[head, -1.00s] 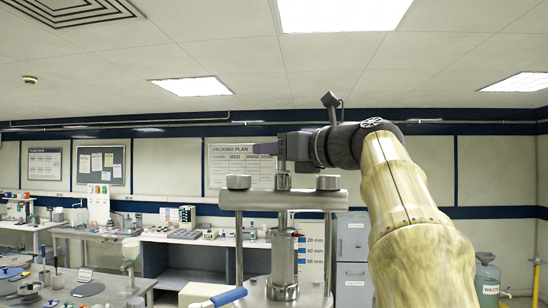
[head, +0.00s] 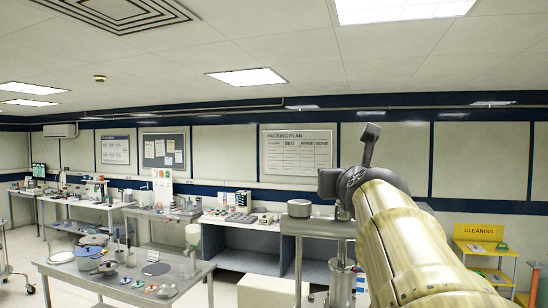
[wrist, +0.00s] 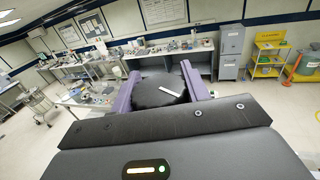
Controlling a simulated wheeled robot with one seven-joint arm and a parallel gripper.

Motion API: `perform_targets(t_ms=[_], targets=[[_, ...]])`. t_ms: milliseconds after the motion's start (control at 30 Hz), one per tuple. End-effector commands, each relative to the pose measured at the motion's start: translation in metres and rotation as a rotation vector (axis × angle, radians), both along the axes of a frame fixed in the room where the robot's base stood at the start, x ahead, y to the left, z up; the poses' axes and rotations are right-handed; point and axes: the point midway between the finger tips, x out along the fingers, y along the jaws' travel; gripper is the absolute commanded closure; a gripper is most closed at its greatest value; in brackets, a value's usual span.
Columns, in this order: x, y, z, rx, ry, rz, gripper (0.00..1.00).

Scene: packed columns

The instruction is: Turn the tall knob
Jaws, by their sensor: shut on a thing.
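In the wrist view a dark round knob (wrist: 152,91) with a white pointer line on its top sits between the two purple fingers of my gripper (wrist: 160,76). The fingers lie on either side of it, and the gripper is shut on it. The knob's lower part and its mount are hidden. In the head view my dark wrist is in front of a metal column frame (head: 299,224), and the fingers and knob cannot be made out there.
A metal table (head: 190,279) with pots and small discs stands at the left. A workbench (head: 238,222) with equipment runs along the back wall. A yellow cleaning stand (head: 479,233) is at the right. Open floor lies between them.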

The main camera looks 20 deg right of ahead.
Motion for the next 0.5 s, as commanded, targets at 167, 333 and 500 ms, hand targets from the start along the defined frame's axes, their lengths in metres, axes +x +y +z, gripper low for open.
perform_targets(t_ms=[167, 333, 500], targets=[[-0.0015, -0.0023, 0.0050, -0.001, -0.001, -0.059, 0.77], [-0.0015, -0.0029, 0.0026, -0.001, -0.001, -0.085, 0.77], [-0.0015, -0.0029, 0.0014, 0.000, -0.003, -0.093, 0.77]])
